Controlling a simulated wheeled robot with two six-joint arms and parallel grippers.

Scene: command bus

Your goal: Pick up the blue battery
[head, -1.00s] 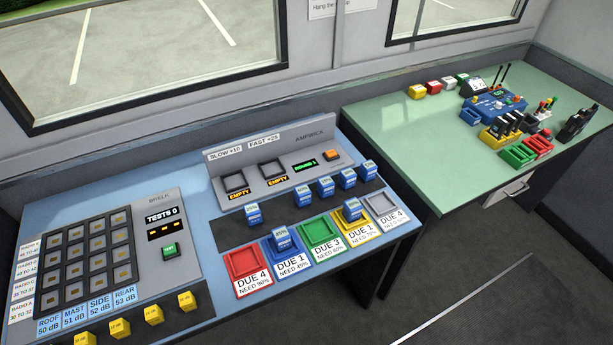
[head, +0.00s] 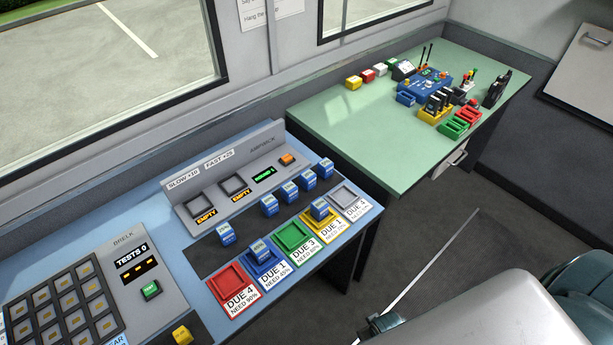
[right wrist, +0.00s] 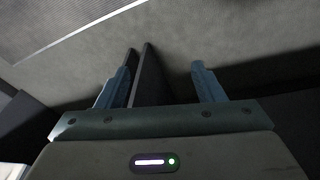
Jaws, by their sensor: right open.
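Several blue batteries with white labels stand on the blue desk. On the dark strip are a lone one (head: 227,233) at the left and others (head: 269,205), (head: 307,179) toward the right. One battery (head: 260,251) stands in the blue tray (head: 270,268), and another (head: 319,210) in the yellow tray (head: 328,224). My right gripper (right wrist: 160,82) is open and empty in the right wrist view, over grey floor; no battery shows there. In the head view my right arm (head: 500,315) is at the lower right, well away from the batteries. My left gripper is out of view.
A charger panel (head: 220,170) with two slots marked EMPTY stands behind the batteries. Red (head: 229,283), green (head: 292,236) and grey (head: 343,197) trays line the desk's front edge. A green table (head: 350,125) with radio gear stands beyond. Floor between desk and arm is open.

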